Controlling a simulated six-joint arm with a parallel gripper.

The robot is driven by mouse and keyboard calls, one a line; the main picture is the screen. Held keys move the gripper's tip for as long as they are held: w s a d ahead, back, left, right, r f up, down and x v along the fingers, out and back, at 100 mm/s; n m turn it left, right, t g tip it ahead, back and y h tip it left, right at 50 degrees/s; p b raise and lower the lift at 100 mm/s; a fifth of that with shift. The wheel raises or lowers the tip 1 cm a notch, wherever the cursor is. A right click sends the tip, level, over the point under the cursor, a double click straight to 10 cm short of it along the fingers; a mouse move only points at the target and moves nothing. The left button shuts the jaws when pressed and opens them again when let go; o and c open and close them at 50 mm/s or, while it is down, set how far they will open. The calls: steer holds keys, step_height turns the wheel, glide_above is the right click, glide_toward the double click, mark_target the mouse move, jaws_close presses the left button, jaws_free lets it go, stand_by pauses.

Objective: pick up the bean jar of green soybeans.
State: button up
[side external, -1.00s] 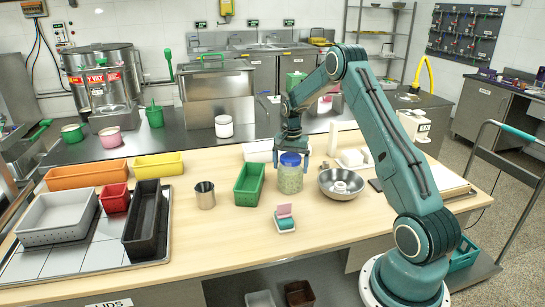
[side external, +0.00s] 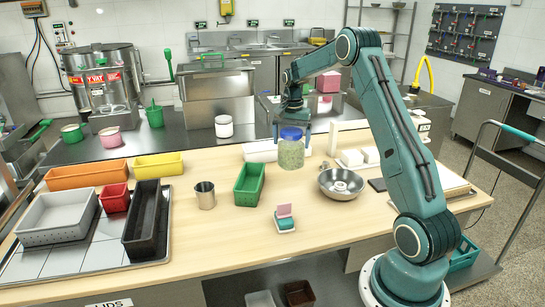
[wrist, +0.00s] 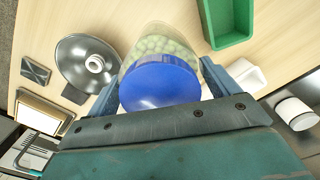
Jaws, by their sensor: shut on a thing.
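The bean jar (side external: 291,153) is clear, with pale green beans inside and a blue lid. My gripper (side external: 291,131) is shut on it from above, with a finger on each side near the lid. The jar is upright and appears held above the wooden table. In the wrist view the blue lid of the jar (wrist: 158,86) fills the space between the fingers of my gripper (wrist: 160,85), and the green beans show past the lid. The jar's underside is hidden.
A metal bowl (side external: 340,190) with a white item inside stands right of the jar. A green tray (side external: 249,196) and a metal cup (side external: 205,195) stand to the left. A pink and teal item (side external: 284,223) lies in front. The table's front middle is clear.

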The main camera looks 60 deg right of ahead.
step_height(320, 180, up, 10)
steer(key=shift+r, duration=0.25)
steer(key=shift+w+a, duration=0.1)
stand_by(0.6)
